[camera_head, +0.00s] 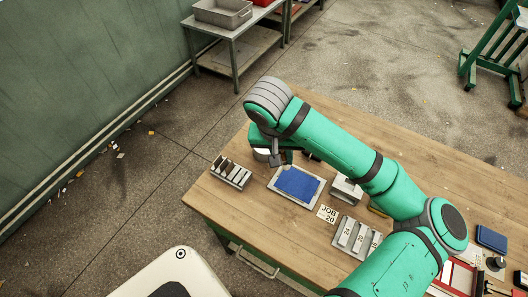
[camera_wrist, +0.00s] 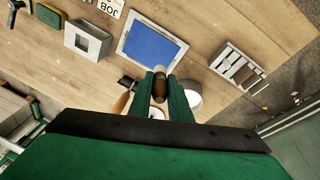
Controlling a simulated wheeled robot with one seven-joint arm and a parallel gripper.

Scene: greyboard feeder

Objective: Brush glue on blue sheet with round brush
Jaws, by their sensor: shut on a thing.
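The blue sheet (camera_head: 298,184) lies flat on a pale tray (camera_head: 284,194) on the wooden table; it also shows in the wrist view (camera_wrist: 152,44). My gripper (camera_wrist: 169,98) is shut on a brown-handled tool with a pale end, which looks like the round brush (camera_wrist: 159,86). In the wrist view the brush's pale end is at the tray's lower edge; I cannot tell whether it touches. A round white pot (camera_wrist: 188,94) stands just beside my fingers. In the head view my gripper (camera_head: 275,158) is beyond the sheet, and the brush is mostly hidden.
A slotted rack (camera_head: 231,172) stands left of the tray. A grey metal block (camera_head: 347,189), a JOB 20 card (camera_head: 328,214) and a numbered holder (camera_head: 356,238) stand to the right. A wooden-handled tool (camera_wrist: 122,102) lies close to my gripper.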

